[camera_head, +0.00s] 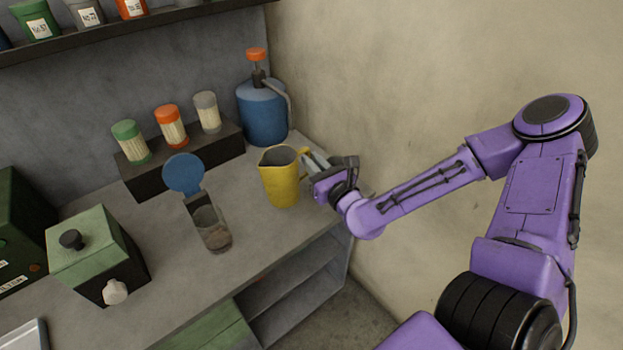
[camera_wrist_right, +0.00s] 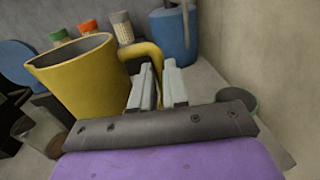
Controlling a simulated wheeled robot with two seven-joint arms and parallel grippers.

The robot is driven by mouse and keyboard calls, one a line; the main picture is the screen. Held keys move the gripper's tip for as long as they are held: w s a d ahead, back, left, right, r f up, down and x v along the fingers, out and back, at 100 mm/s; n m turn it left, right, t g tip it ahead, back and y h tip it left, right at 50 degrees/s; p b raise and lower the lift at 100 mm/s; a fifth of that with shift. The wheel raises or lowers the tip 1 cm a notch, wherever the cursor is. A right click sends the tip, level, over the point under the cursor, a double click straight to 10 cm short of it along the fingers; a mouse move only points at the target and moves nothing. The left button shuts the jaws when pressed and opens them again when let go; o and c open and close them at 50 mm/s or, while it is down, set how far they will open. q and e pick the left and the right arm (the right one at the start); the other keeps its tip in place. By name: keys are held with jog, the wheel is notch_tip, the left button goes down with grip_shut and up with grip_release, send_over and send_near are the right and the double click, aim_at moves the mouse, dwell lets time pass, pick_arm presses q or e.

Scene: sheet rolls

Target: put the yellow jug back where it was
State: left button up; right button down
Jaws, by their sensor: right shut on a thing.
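The yellow jug (camera_head: 281,180) stands upright at the right part of the grey counter, its handle toward my right arm. I cannot tell whether its base touches the counter. My right gripper (camera_head: 316,162) is shut on the jug's handle. In the right wrist view the jug (camera_wrist_right: 80,82) fills the left side, and the gripper's fingers (camera_wrist_right: 159,85) close around its yellow handle. My left gripper is not in view.
Three small jars sit on a dark riser (camera_head: 150,180). A green box (camera_head: 92,250) is at left. A small dark green round container (camera_wrist_right: 237,100) lies right of the gripper.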

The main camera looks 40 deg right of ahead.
jog(key=w+d+f, duration=0.1)
jog(key=f, duration=0.2)
jog(key=w+d+f+b, duration=0.1)
jog(key=w+f, duration=0.1)
jog(key=f, duration=0.1)
jog(key=w+d+f, duration=0.1)
jog(key=f, duration=0.1)
jog(key=shift+w+d+f, duration=0.1)
jog(key=shift+w+f, duration=0.1)
jog(key=shift+f, duration=0.4)
